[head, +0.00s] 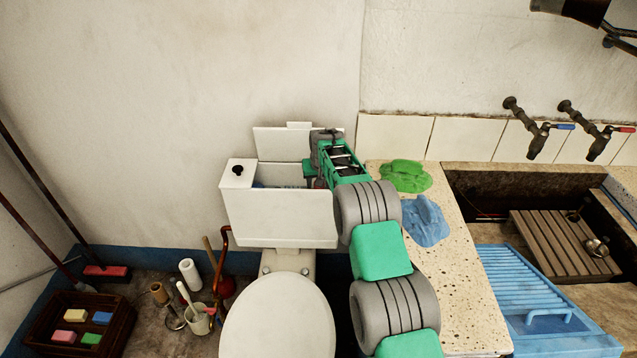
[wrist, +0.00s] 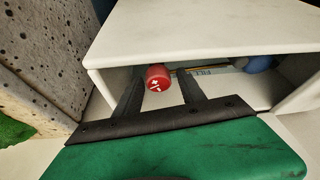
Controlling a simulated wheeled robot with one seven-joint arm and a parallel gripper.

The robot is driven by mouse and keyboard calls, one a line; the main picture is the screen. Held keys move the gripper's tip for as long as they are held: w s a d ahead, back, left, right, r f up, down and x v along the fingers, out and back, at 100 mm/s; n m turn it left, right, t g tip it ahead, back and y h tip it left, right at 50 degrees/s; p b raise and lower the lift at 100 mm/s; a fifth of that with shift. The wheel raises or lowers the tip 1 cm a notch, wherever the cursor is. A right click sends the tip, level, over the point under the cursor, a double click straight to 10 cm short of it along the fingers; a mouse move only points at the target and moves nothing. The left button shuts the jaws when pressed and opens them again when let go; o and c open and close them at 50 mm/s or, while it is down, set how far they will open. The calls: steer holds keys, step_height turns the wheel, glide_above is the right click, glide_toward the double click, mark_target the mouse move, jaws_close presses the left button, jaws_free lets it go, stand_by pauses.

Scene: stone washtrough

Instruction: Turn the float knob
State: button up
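The float knob (wrist: 157,78) is a red round cap with white marks, inside the open white cistern, which shows in the head view (head: 285,218) and the wrist view (wrist: 195,35). My gripper reaches down into the cistern's right end in the head view (head: 312,180), where the knob cannot be made out. In the wrist view my gripper (wrist: 161,82) is open, with one dark finger on each side of the knob. A gap shows on the right; contact on the left cannot be told. A blue rounded part (wrist: 258,64) and a thin rod lie beyond the knob.
The cistern lid (head: 275,142) stands behind the cistern. A speckled counter (head: 455,270) with a green cloth (head: 405,176) and a blue cloth (head: 426,221) is close on the right. The toilet seat (head: 280,320) is in front. Brushes and a crate (head: 75,330) stand at left.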

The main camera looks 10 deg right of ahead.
jaws_close()
steer(key=shift+f+m+b, duration=0.25)
steer(key=shift+m+b, duration=0.15)
steer(key=shift+b, duration=0.35)
steer(key=shift+r, duration=0.2)
steer(key=shift+o, duration=1)
jaws_free()
steer(key=shift+w, duration=0.1)
